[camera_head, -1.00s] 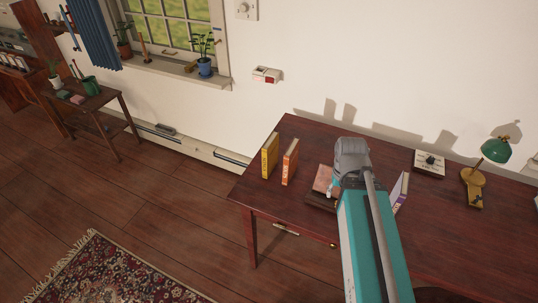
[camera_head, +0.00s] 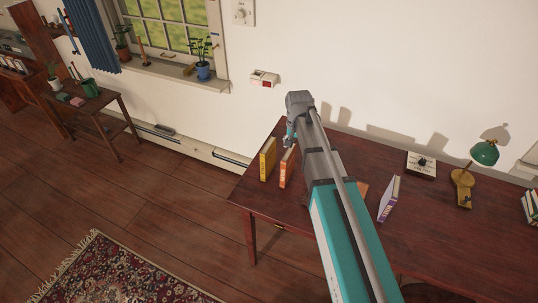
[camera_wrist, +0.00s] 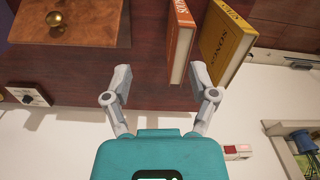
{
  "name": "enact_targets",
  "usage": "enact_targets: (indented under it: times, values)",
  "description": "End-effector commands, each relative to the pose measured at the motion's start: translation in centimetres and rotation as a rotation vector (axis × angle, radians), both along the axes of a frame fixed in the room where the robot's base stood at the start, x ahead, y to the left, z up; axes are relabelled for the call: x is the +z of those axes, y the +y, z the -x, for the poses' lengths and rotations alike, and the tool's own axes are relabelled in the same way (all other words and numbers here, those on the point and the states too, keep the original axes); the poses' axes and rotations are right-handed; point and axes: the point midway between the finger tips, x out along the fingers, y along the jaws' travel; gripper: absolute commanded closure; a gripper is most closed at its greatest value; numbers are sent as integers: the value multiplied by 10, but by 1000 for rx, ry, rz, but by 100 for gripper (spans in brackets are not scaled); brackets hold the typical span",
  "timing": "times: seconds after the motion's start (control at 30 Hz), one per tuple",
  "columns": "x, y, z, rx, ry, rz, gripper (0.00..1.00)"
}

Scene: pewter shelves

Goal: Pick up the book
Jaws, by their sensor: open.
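Several books stand on the dark red-brown desk (camera_head: 428,240), and the frames do not single one out. A yellow book (camera_head: 267,160) and an orange book (camera_head: 286,168) stand upright, apart, near the desk's left end. A purple-and-white book (camera_head: 389,199) stands to the right of my arm. My gripper (camera_wrist: 160,78) is open and empty, above the desk by the orange book. In the wrist view, the orange book (camera_wrist: 180,38) is just beyond the right finger, with the yellow book (camera_wrist: 226,42) farther right. My arm partly hides the orange book in the head view.
A wooden piece with a brass knob (camera_wrist: 54,19) shows in the wrist view. A white dial box (camera_head: 421,165) and a green lamp (camera_head: 484,153) stand to the right. A red-and-white box (camera_head: 264,78) is on the wall behind. Free desk lies beyond the purple book.

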Motion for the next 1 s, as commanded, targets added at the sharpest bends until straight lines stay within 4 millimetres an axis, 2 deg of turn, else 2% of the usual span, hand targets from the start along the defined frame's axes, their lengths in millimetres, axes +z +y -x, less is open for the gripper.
enact_targets:
  times: [0.03,0.1,0.2,0.33,0.5,1.0]
  values:
    - [14,22,-26,-17,0,0,26]
    - [21,44,-44,-46,0,0,26]
    - [29,70,-63,-81,0,0,26]
    - [34,93,-77,-111,0,0,26]
    - [35,102,-82,-126,0,0,26]
    - [29,103,-81,-124,0,0,26]
